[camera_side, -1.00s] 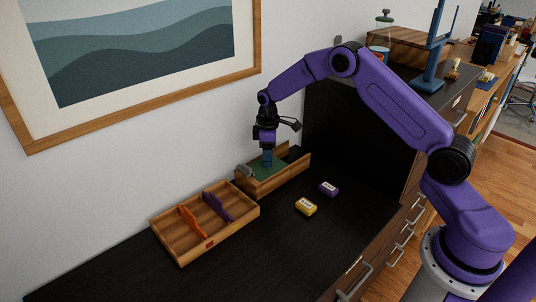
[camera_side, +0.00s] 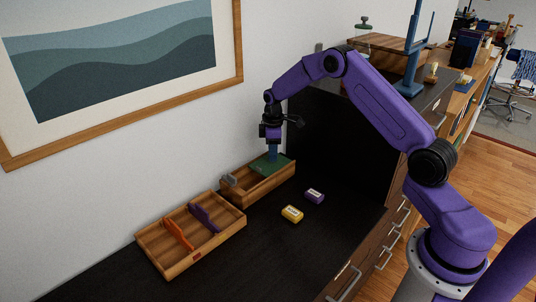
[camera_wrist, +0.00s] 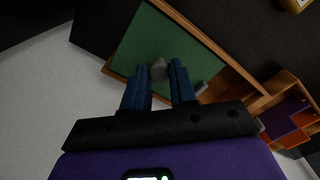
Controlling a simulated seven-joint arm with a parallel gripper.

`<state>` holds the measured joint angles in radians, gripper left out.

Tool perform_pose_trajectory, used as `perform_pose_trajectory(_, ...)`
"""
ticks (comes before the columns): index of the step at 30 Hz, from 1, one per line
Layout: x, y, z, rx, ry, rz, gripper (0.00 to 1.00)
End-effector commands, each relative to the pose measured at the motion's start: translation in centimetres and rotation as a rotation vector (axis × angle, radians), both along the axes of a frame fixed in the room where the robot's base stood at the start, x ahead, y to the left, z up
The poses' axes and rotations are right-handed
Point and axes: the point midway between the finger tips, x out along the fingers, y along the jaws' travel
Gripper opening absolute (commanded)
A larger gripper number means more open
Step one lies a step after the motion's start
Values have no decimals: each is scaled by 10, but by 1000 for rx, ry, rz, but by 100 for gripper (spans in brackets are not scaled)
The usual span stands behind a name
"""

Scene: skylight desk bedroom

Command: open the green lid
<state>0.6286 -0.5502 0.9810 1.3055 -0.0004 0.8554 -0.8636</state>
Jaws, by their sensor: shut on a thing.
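The green lid (camera_side: 283,161) lies flat on a wooden box at the back of the dark desk, over the box's right part in the side view. The box's left part (camera_side: 238,188) is uncovered. In the wrist view the green lid (camera_wrist: 140,42) has a round grey knob (camera_wrist: 158,70). My gripper (camera_side: 273,157) points down at the lid; in the wrist view my gripper (camera_wrist: 160,72) has its blue fingers on either side of the knob, shut on it. The fingers hide the knob in the side view. A grey piece (camera_side: 230,180) is at the box's left end.
A wooden tray (camera_side: 168,268) with orange and purple dividers stands left of the box. The wall is close behind; the desk's front is clear.

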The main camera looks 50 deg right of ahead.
Motion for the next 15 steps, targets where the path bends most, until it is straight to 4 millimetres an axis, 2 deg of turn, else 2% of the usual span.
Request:
perform_pose_trajectory(4, 1, 0, 1, 0, -3, 1, 0)
perform_pose_trajectory(5, 1, 1, 1, 0, -3, 1, 33)
perform_pose_trajectory(6, 1, 1, 1, 0, -3, 1, 46)
perform_pose_trajectory(7, 1, 1, 1, 1, -2, 1, 52)
perform_pose_trajectory(15, 0, 1, 1, 0, -1, 0, 52)
